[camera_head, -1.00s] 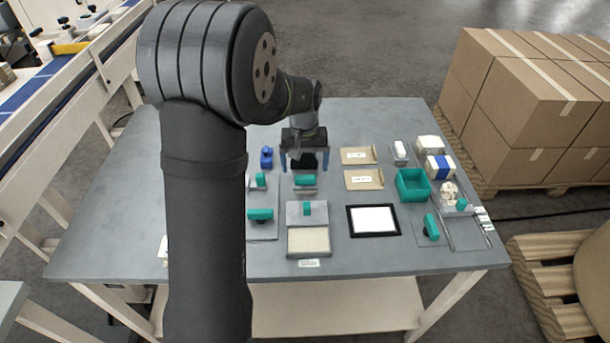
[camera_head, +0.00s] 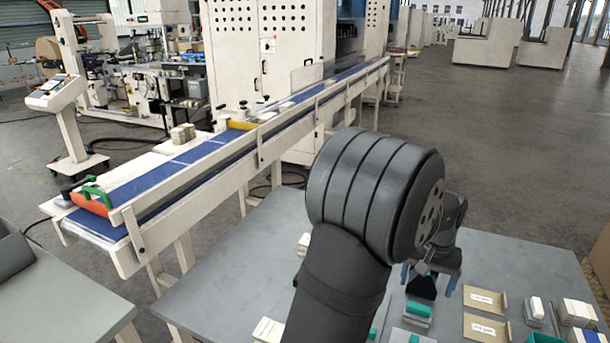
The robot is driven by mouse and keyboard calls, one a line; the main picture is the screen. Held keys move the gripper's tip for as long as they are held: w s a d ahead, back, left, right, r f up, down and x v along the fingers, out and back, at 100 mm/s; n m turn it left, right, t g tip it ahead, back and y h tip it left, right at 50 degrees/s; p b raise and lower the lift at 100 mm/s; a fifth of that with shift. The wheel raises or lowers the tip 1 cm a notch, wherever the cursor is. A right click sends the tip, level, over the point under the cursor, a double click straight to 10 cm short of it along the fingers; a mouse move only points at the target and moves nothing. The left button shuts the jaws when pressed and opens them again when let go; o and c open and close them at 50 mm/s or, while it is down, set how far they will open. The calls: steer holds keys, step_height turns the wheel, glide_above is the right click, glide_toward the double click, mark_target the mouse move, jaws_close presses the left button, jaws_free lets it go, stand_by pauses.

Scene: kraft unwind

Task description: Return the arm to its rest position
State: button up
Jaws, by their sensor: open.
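My arm rises from the bottom of the head view, its large dark joint in front of the grey worktable (camera_head: 228,268). My gripper (camera_head: 428,281), with blue fingers, is beyond that joint over the table. Its fingers are apart and I see nothing held between them. A teal-topped block (camera_head: 418,309) sits just below it. Whether the fingers touch anything is hard to tell. My arm hides part of the table.
Tan envelopes (camera_head: 485,299), a white block (camera_head: 536,307) and stacked pads (camera_head: 577,312) lie to the gripper's right. A blue-belt conveyor (camera_head: 190,165) runs along the left, with an orange-and-green item (camera_head: 92,197) at its near end. The table's left part is mostly bare.

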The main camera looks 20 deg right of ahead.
mark_target(420, 308)
step_height(420, 308, down, 10)
steer(key=shift+s+f, duration=0.1)
steer(key=shift+f, duration=0.1)
step_height(420, 308, up, 2)
steer(key=shift+r, duration=1.1)
